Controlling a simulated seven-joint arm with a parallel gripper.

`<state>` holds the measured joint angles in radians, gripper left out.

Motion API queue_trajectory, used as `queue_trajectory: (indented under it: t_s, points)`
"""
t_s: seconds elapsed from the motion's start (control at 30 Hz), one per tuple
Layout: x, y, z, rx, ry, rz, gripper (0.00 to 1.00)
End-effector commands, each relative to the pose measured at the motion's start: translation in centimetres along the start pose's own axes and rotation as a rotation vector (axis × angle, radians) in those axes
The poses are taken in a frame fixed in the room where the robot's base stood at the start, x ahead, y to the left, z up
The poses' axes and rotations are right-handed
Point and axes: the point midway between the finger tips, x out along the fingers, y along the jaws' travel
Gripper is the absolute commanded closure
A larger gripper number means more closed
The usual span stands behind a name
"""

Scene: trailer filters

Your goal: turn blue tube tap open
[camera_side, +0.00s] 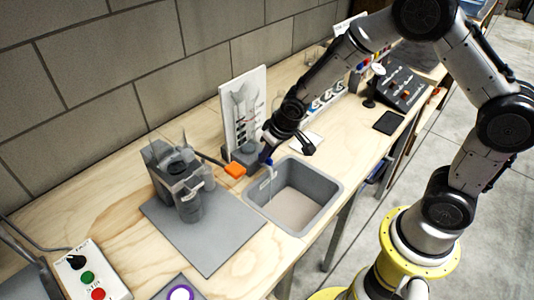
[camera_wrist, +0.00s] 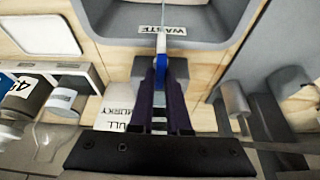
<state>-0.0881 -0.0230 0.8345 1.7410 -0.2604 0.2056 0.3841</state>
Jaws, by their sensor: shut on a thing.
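The blue tube tap (camera_wrist: 161,63) shows in the wrist view between the fingertips of my gripper (camera_wrist: 160,75). Its blue part continues toward a thin clear tube at the sink's edge. My gripper is shut on the tap, and the dark fingers hide part of it. A small bit of blue (camera_side: 269,162) shows at the fingertips there. I cannot tell the tap's exact angle.
A label reading WASTE (camera_wrist: 161,30) is on the sink rim. A grey device (camera_side: 190,205) stands on a grey mat (camera_side: 222,245) to the left, with an orange-ended handle (camera_side: 235,170) close to my gripper. A button box (camera_side: 92,272) sits at the front left. The sink looks empty.

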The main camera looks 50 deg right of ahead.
Motion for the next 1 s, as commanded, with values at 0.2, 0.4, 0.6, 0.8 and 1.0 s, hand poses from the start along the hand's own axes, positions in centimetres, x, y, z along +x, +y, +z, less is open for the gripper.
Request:
queue_trajectory:
  t_s: [0.2, 0.4, 0.6, 0.8, 1.0]
  points:
    - [0.01, 0.03, 0.08, -0.042, -0.002, -0.017, 1.00]
    - [-0.02, 0.02, 0.04, -0.060, -0.001, -0.024, 1.00]
    - [-0.02, 0.01, 0.04, -0.064, -0.001, -0.025, 1.00]
    - [-0.02, 0.01, 0.05, -0.064, -0.001, -0.025, 0.83]
    - [-0.01, 0.01, 0.03, -0.063, -0.001, -0.025, 0.55]
